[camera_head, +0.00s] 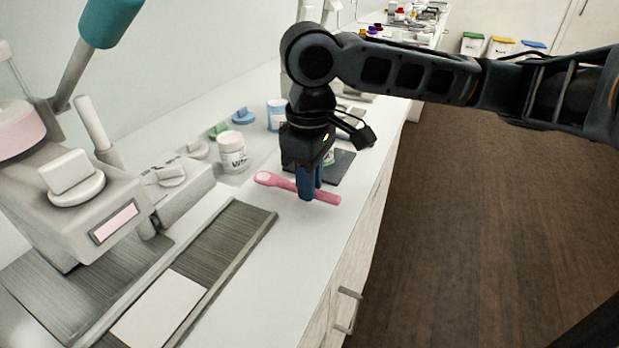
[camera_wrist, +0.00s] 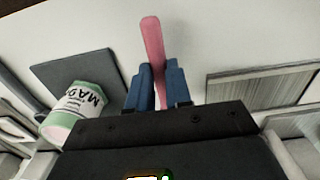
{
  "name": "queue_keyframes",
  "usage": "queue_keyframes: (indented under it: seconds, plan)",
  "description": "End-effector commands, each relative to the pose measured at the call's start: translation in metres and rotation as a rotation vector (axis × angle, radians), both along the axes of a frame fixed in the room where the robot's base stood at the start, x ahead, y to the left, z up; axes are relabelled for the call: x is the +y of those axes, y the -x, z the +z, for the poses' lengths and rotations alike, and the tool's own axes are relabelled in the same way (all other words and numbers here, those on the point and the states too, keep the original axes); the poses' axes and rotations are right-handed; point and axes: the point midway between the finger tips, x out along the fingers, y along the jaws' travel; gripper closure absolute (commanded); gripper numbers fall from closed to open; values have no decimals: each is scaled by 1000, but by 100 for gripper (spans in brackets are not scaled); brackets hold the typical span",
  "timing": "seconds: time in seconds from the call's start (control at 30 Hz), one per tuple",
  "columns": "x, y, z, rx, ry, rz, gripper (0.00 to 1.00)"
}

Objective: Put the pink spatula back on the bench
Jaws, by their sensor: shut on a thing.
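The pink spatula (camera_head: 327,197) is held crosswise between the blue fingers of my gripper (camera_head: 309,188), over the white bench (camera_head: 255,290). Its rounded end points left and its other end points right, toward the bench's front edge. In the wrist view the pink spatula (camera_wrist: 152,40) runs up between the two blue fingers of my gripper (camera_wrist: 158,88), which are shut on it. The spatula is low, close to the bench top. I cannot tell whether it touches the surface. Part of it is hidden behind the fingers.
A white jar (camera_head: 232,152) stands left of my gripper. A grey ribbed tray (camera_head: 230,243) and a large machine (camera_head: 75,195) are at left. Bare bench lies in front.

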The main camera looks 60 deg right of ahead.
Motion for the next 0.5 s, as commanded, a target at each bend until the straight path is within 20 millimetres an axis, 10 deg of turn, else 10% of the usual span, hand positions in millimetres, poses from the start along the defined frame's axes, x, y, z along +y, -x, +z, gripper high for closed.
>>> queue_keyframes:
  seconds: [0.5]
  plan:
    - [1,0,-6,-1,-1,0,100]
